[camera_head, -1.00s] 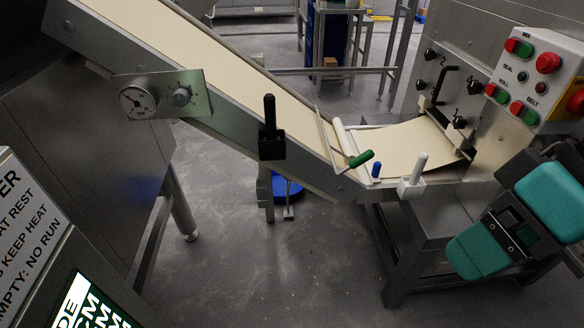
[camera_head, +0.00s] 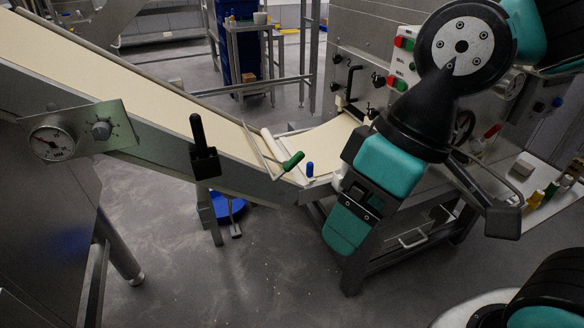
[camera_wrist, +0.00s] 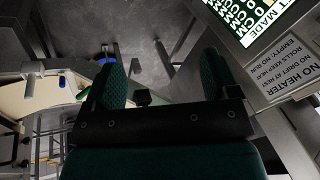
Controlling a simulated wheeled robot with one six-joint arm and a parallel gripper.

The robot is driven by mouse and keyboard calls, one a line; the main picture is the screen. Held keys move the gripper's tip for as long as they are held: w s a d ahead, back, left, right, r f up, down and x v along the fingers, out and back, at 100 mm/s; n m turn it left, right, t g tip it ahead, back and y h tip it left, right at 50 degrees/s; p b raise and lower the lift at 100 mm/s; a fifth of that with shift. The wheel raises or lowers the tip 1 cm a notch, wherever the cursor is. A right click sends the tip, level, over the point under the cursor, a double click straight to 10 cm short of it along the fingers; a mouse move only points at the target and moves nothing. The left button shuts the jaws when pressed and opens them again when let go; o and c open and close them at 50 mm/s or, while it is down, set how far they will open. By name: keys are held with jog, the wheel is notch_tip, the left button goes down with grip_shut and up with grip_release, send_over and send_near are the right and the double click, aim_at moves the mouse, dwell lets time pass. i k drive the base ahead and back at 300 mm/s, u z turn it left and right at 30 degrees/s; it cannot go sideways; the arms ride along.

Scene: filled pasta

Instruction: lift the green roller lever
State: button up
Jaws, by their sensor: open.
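The green roller lever (camera_head: 292,161) is a green grip on a thin metal rod, beside the white roller at the lower end of the dough belt. In the wrist view a bit of green, likely this lever (camera_wrist: 83,94), shows just left of the left finger and is partly covered. My gripper (camera_head: 346,234) hangs to the right of the lever and lower in the head view, apart from it. In the wrist view my gripper (camera_wrist: 162,72) has its two green-padded fingers spread, with nothing between them but floor and a dark part.
A blue peg (camera_head: 309,169) stands close to the lever. A black-handled lever (camera_head: 199,140) rises from the belt's side rail (camera_head: 150,150). A machine with a button panel (camera_head: 401,55) is behind my arm. The floor (camera_head: 240,275) in front is clear.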

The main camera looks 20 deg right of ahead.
aim_at(287, 165)
jog(key=u, duration=0.55)
jog(key=k, duration=1.25)
jog(key=z, duration=0.15)
jog(key=i, duration=0.55)
jog(key=z, duration=0.85)
jog(key=i, duration=0.8)
jog(key=u, duration=0.1)
